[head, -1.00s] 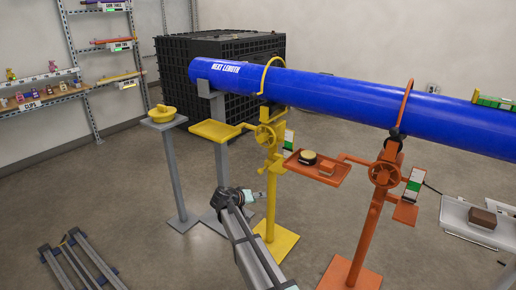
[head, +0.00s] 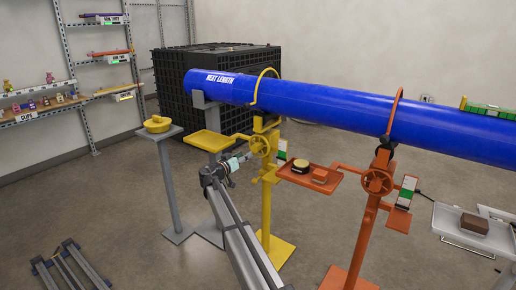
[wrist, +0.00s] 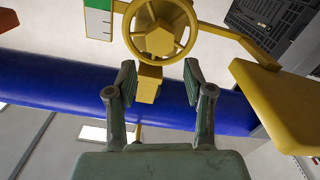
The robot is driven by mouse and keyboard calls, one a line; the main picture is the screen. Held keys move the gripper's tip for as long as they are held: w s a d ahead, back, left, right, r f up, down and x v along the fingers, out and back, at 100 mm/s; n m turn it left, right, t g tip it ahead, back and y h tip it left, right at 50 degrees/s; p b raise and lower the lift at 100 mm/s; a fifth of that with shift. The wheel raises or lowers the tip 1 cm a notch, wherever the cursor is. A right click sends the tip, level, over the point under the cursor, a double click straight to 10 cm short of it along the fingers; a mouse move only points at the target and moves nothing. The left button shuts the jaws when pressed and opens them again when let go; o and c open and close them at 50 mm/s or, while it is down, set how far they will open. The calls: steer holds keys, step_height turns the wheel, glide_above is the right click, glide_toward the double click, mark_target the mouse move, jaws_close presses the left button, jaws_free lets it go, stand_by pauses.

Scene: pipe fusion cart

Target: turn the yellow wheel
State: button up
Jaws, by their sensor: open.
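The yellow wheel (head: 259,146) is mounted on the yellow stand (head: 266,205) under the blue pipe. It has a round rim, spokes and a hub. In the wrist view the wheel (wrist: 160,28) shows at the top centre, just beyond the fingertips. My gripper (wrist: 158,85) is open and empty, its two fingers apart below the wheel's lower rim in the picture. In the head view my gripper (head: 236,162) is just left of and slightly below the wheel. No contact with the wheel shows.
A yellow tray (head: 206,142) juts left from the yellow stand. An orange stand with its own wheel (head: 376,182) and an orange tray (head: 308,178) is to the right. The blue pipe (head: 330,108) runs above. A grey pedestal (head: 170,190) stands left.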

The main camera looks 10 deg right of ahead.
mark_target(258, 147)
steer(key=x, duration=1.1)
steer(key=shift+w+d, duration=0.2)
steer(key=shift+w, duration=0.05)
steer(key=shift+f, duration=0.1)
jaws_close()
